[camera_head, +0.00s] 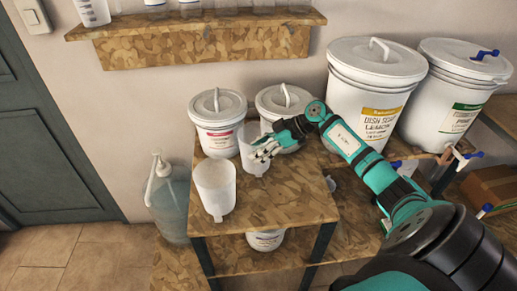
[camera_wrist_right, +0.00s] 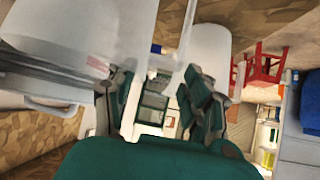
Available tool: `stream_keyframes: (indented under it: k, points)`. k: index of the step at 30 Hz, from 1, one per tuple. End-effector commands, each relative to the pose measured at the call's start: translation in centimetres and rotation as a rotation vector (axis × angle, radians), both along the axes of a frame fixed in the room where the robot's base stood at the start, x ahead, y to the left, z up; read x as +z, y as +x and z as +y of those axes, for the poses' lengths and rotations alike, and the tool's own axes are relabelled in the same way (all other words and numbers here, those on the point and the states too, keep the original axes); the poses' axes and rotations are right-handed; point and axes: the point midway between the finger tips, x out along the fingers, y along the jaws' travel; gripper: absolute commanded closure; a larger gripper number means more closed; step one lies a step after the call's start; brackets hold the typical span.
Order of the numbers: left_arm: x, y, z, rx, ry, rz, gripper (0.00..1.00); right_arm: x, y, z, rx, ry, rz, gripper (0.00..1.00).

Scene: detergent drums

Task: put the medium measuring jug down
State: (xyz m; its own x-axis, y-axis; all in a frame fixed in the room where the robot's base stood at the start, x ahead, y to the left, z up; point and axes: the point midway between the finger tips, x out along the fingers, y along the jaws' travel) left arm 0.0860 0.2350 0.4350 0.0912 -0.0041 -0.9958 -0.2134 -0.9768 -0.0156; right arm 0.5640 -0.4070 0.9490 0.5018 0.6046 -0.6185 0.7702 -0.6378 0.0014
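The measuring jug at my right gripper (camera_head: 264,150), taken as the medium one (camera_head: 249,160), is translucent white and upright. It is at the wooden table's back half, between the lidded drums and another jug. The right fingers are on either side of it; in the right wrist view a pale translucent part (camera_wrist_right: 141,70) shows between the fingers. Whether its base touches the table is hard to tell. Another white measuring jug (camera_head: 215,186) stands nearer, at the left of the table (camera_head: 300,195). My left gripper is not in view.
Two white lidded drums (camera_head: 217,122) (camera_head: 284,100) stand behind the jugs. Bigger drums with taps (camera_head: 372,85) (camera_head: 458,90) stand on the right. A pump bottle (camera_head: 170,200) is left of the table. A shelf (camera_head: 200,40) hangs above. The table's front right is clear.

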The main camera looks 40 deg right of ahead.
Motion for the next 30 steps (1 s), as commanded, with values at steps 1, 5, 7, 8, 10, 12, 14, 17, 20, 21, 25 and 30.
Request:
stream_keyframes:
  k: [1,5,7,8,10,12,14,17,20,21,25,30]
  points:
    - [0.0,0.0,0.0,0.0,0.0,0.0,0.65,0.0,0.0,0.0,0.0,0.0,0.0,0.42]
    - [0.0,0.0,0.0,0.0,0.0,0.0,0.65,0.0,0.0,0.0,0.0,0.0,0.0,0.39]
    - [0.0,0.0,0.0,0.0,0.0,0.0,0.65,0.0,0.0,0.0,0.0,0.0,0.0,0.39]
    - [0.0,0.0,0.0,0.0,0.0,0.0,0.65,0.1,0.0,0.0,0.0,0.0,0.0,0.39]
    - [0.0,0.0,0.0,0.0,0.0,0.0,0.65,0.2,0.0,0.0,0.0,-0.001,-0.001,0.39]
    - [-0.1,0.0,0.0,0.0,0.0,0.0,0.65,0.3,-0.2,-0.3,-0.002,-0.002,0.0,0.39]
    - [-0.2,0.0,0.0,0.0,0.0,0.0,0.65,0.7,-0.5,-0.8,-0.002,-0.003,-0.001,0.39]
    - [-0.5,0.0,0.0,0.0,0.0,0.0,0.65,1.7,-1.4,-1.9,-0.002,-0.005,0.001,0.39]
    - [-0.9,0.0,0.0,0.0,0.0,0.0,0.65,3.0,-2.6,-3.3,-0.002,-0.006,0.002,0.39]
    - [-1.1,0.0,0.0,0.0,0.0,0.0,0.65,3.5,-3.0,-3.8,-0.002,-0.006,0.002,0.39]
    - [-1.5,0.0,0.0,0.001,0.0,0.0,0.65,5.2,-4.4,-5.3,-0.002,-0.006,0.002,0.39]
    - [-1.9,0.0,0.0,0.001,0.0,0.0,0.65,6.7,-5.6,-6.8,-0.002,-0.003,0.002,0.39]
